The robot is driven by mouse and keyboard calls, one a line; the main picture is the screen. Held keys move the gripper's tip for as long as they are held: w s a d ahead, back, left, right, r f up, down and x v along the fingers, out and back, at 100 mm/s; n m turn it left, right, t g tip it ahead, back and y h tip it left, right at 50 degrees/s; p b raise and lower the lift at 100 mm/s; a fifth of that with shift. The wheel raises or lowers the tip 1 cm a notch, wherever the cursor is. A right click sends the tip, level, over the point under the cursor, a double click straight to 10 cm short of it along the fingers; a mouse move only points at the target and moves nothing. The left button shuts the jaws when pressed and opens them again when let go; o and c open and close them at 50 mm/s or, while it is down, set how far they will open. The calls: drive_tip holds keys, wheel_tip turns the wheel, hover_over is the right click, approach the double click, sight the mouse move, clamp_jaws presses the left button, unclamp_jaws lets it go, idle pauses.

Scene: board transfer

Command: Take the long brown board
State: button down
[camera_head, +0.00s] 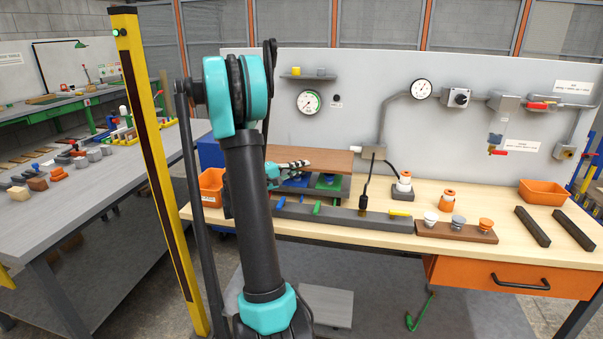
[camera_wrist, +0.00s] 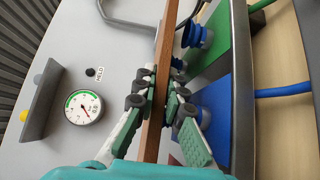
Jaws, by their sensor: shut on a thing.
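The long brown board (camera_head: 330,159) shows in the head view above the blue and green pads at the back of the workbench, close to the grey panel. In the wrist view its narrow edge (camera_wrist: 157,115) runs up the picture between my fingers. My gripper (camera_head: 304,164) is shut on the board, with one finger on each face; the wrist view shows both finger pads (camera_wrist: 163,97) against it. Blue suction cups (camera_wrist: 194,37) are close beside the board. I cannot tell whether the board still touches them. My arm hides part of the board's left side.
A dark grey rail (camera_head: 335,217) lies along the bench front. Black bars (camera_head: 532,227) and an orange bin (camera_head: 543,192) are at the right. A gauge (camera_wrist: 84,107) and shelf (camera_wrist: 42,98) are on the panel. A yellow post (camera_head: 152,150) stands left of my arm.

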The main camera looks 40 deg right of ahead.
wheel_tip(320, 180, up, 14)
drive_tip(key=shift+f, duration=0.15)
idle(0.7)
